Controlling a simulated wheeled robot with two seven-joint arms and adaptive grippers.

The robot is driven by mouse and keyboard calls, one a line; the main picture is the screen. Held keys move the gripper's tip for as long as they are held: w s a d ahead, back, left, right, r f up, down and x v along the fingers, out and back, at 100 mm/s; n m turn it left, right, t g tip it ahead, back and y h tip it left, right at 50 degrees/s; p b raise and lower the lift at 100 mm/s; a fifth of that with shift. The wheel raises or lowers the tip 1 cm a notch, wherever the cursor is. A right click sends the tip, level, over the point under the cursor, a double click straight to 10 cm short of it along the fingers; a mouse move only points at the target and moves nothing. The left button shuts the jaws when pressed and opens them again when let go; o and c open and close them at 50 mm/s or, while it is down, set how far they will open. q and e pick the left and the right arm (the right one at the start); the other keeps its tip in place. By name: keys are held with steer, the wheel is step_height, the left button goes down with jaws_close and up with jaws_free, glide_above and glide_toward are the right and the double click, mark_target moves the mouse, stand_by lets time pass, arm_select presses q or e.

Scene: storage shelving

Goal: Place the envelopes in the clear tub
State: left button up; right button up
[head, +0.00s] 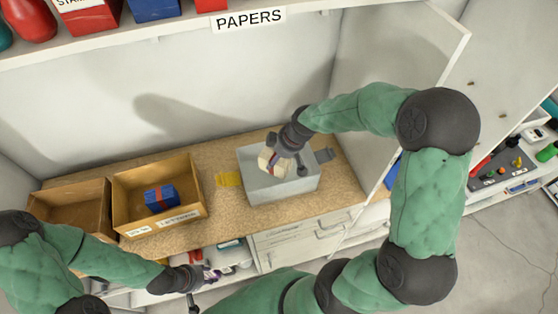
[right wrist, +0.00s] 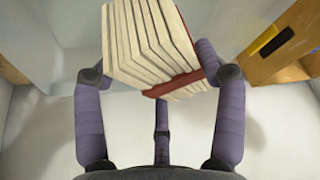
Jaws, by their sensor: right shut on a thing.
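The envelopes (right wrist: 150,45), a cream-white stack with a red band, are held between the fingers of my right gripper (right wrist: 160,75). In the head view the stack (head: 268,158) is tilted over the clear tub (head: 283,190), a grey translucent box on the wooden counter. The stack overlaps the tub's opening; I cannot tell whether its lower end is below the rim. My left gripper (head: 205,283) is low at the front edge of the counter, away from the tub. Its fingers are too small and cluttered to read.
A cardboard box (head: 190,215) with a blue, red-banded bundle (head: 160,198) stands left of the tub. Another cardboard box (head: 62,195) is further left. A shelf labelled PAPERS (head: 249,20) hangs above; a side panel (head: 385,75) stands right.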

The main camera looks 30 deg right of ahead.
steer(key=shift+w+d+f, duration=0.35)
steer(key=shift+d+f, duration=0.15)
steer(key=shift+f, duration=0.2)
steer(key=shift+w+d+f, duration=0.1)
steer(key=shift+f, duration=0.8)
steer(key=shift+w+d+f, duration=0.1)
steer(key=shift+f, duration=0.8)
steer(key=shift+f+b, duration=0.15)
steer(key=shift+b, duration=0.15)
steer(key=o, duration=1.2)
steer(key=shift+o, duration=0.2)
steer(key=shift+s, duration=0.1)
steer(key=v, duration=1.2)
steer(key=shift+p, duration=0.45)
steer(key=shift+d, duration=0.1)
